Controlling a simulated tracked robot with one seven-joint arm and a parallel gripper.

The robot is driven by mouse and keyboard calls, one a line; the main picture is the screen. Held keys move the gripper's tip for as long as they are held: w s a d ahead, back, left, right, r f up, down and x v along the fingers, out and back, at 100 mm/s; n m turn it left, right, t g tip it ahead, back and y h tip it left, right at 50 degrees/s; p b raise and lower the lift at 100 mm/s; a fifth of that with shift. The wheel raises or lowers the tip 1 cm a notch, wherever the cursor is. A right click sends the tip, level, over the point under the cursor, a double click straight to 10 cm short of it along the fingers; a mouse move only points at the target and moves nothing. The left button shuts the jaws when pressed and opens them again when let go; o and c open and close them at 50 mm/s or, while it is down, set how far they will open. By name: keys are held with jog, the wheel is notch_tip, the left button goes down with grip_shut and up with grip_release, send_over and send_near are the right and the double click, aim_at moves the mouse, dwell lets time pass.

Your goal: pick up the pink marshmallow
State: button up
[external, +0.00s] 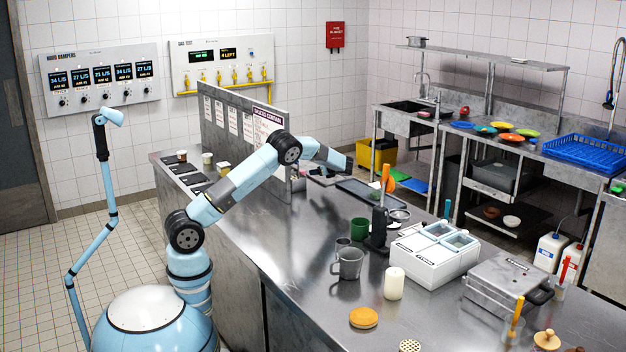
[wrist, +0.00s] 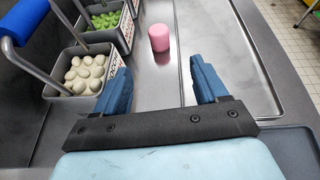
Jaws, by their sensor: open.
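The pink marshmallow (wrist: 160,38) is a short pink cylinder standing upright on the steel counter in the wrist view. My gripper (wrist: 153,85) is open, with its two blue fingers spread apart and nothing between them. The marshmallow is beyond the fingertips, roughly in line with the gap between them and left of its middle. In the external view my gripper is mostly hidden at the end of the arm, beside the upright panel, and I cannot make out the marshmallow there.
Left of the marshmallow stand a container of white round pieces (wrist: 86,75) and a container of green pieces (wrist: 106,20). A blue-ended handle (wrist: 22,20) rises at the far left. A grey tray edge (wrist: 290,143) lies at right.

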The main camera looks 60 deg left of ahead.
aim_at(304, 172)
jog(key=x, duration=1.3)
jog(key=shift+a+f, duration=0.1)
jog(key=shift+a, duration=0.1)
jog(key=shift+s, duration=0.1)
jog(key=c, duration=0.8)
